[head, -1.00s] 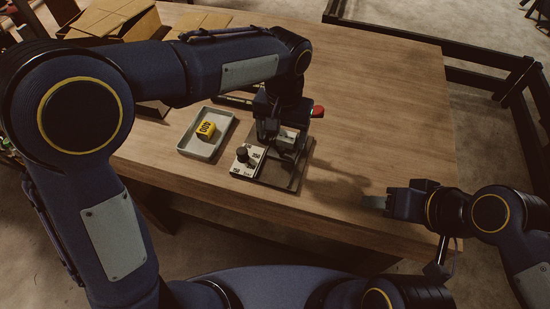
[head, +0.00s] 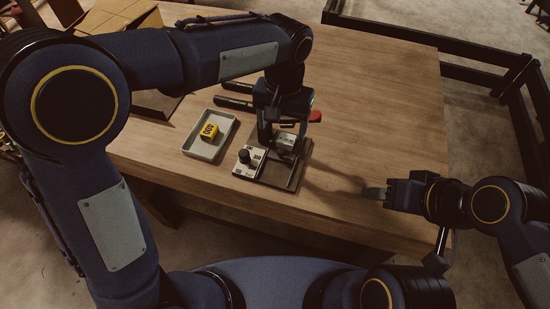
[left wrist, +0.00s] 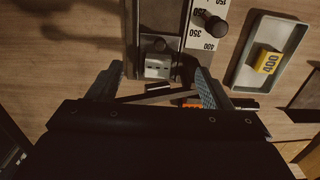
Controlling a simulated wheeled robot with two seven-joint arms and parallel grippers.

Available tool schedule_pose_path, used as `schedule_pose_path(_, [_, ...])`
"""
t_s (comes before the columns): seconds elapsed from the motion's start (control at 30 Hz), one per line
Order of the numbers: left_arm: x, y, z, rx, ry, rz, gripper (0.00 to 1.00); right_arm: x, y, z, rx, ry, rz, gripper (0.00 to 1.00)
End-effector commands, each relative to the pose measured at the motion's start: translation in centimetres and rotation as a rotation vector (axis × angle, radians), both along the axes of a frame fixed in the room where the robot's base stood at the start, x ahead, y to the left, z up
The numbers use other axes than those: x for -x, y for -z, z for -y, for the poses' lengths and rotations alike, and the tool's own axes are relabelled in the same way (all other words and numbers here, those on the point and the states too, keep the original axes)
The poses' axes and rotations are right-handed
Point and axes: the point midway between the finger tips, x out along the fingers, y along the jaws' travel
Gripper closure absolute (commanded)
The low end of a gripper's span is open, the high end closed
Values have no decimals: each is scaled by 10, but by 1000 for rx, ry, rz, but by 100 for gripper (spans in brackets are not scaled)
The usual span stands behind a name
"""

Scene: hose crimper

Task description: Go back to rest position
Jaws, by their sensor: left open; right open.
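The hose crimper (head: 291,174) stands on the table with a grey metal block (head: 285,143) on its dark base. A pale dial plate with a black knob (head: 246,157) sits at its left side; in the left wrist view the plate (left wrist: 205,30) shows numbers such as 350 and 400. My left gripper (head: 282,130) is open over the crimper. In the left wrist view its spread fingers (left wrist: 160,76) lie on either side of the block's near end, with nothing visibly held. My right gripper (head: 370,193) is open and empty above the table's front right edge.
A grey tray (head: 191,149) holds a yellow block marked 400 (head: 209,131), left of the crimper. A red-tipped handle (head: 315,117) lies behind my left gripper. A cardboard box (head: 110,17) stands at the back left. The table's right side (head: 385,100) is clear.

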Motion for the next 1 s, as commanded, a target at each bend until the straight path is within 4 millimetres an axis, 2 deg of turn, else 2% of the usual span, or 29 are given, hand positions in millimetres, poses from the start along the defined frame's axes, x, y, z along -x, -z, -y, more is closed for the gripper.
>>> schedule_pose_path(0.27, [0, -1, -2, 2, -2, 0, 27, 0, 0, 0, 0, 0, 0, 53])
schedule_pose_path(0.37, [1, -7, -16, 30, -22, 0, 27, 0, 0, 0, 0, 0, 0, 53])
schedule_pose_path(0.47, [7, -21, -51, 97, -68, 8, 27, 0, 0, 0, 0, 0, 0, 53])
schedule_pose_path(0.53, [18, -32, -84, 160, -111, 23, 27, 0, 0, 0, 0, 0, 0, 53])
schedule_pose_path(0.7, [62, -46, -158, 305, -223, 95, 27, 0, 0, 0, 0, 0, 0, 53])
schedule_pose_path(0.83, [103, -46, -197, 386, -310, 184, 27, 0, 0, 0, 0, 0, 0, 53])
schedule_pose_path(1.0, [151, -33, -222, 437, -406, 304, 27, 0, 0, 0, 0, 0, 0, 53])
